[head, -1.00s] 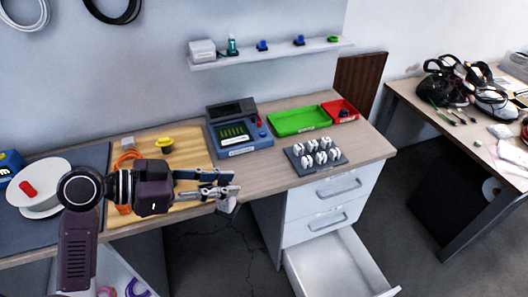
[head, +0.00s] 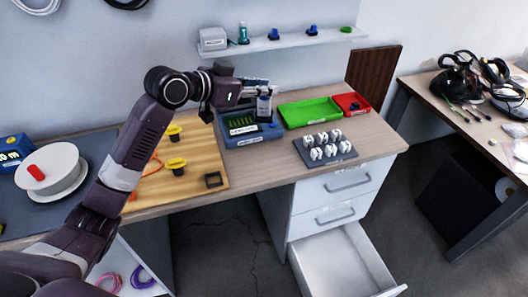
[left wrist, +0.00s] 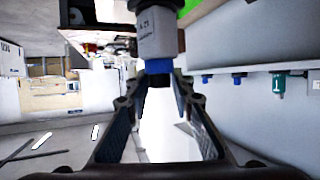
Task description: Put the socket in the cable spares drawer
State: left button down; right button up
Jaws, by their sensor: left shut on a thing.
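My left gripper (head: 262,88) is raised in front of the blue instrument at the back of the bench. It is shut on a pale grey, labelled cylinder with a blue collar (head: 264,104), which I take to be the socket. In the left wrist view the fingertips close on the blue collar (left wrist: 159,68) and the grey body (left wrist: 157,35) extends beyond them. An empty white drawer (head: 345,262) stands open low at right. Another open white compartment at lower left holds pink and purple cable coils (head: 138,279). No drawer label is readable. My right gripper is out of view.
The blue instrument (head: 250,132), green tray (head: 309,111), red bin (head: 351,104) and dark rack of white pieces (head: 325,150) stand on the bench. A shelf (head: 285,43) hangs above.

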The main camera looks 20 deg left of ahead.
pick_arm(q)
notch_tip(320, 180, down, 18)
jog(key=p, duration=0.2)
jog(key=shift+f, duration=0.1)
jog(key=shift+f, duration=0.1)
jog(key=c, duration=1.7)
grip_release()
jog(key=shift+s, duration=0.1)
